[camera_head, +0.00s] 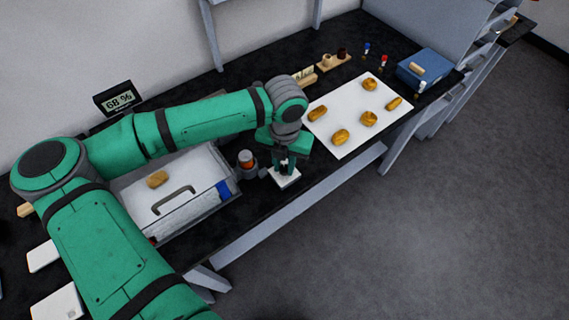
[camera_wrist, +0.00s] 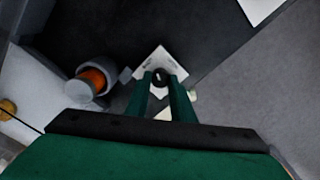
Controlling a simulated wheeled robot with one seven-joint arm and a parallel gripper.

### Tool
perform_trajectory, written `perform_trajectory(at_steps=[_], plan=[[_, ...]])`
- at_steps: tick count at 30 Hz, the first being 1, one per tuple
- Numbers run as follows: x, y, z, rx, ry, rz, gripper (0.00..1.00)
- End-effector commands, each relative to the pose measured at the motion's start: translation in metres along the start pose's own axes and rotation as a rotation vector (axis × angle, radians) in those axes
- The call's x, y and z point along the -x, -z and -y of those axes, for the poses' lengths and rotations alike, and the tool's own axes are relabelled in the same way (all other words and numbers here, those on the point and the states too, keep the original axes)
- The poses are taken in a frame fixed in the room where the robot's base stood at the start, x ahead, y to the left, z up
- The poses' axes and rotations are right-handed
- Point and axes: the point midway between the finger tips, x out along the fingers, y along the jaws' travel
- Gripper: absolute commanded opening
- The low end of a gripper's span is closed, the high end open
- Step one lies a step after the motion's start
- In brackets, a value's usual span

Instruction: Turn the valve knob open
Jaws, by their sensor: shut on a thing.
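The valve knob (camera_wrist: 161,78) is small, round and black with a pale mark, and stands on a white square plate (camera_wrist: 172,62) on the bench. My gripper (camera_wrist: 164,82) points down over the plate, its two green fingers on either side of the knob and shut on it. In the head view my gripper (camera_head: 285,168) is above the same plate (camera_head: 284,180), and the fingers largely hide the knob. How far the knob is turned cannot be told.
An orange-banded grey cylinder (camera_head: 246,163) stands just left of the plate. A lidded case with a handle (camera_head: 172,200) is further left. A white sheet (camera_head: 345,138) with several golden pieces lies to the right. A blue box (camera_head: 425,68) sits beyond it. The bench's front edge is close.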

Motion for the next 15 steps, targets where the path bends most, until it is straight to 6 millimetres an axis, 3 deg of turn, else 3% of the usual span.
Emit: perform_trajectory(at_steps=[15], plan=[[0.0001,-0.0013,-0.0017,-0.491,-0.004,0.006,0.00]])
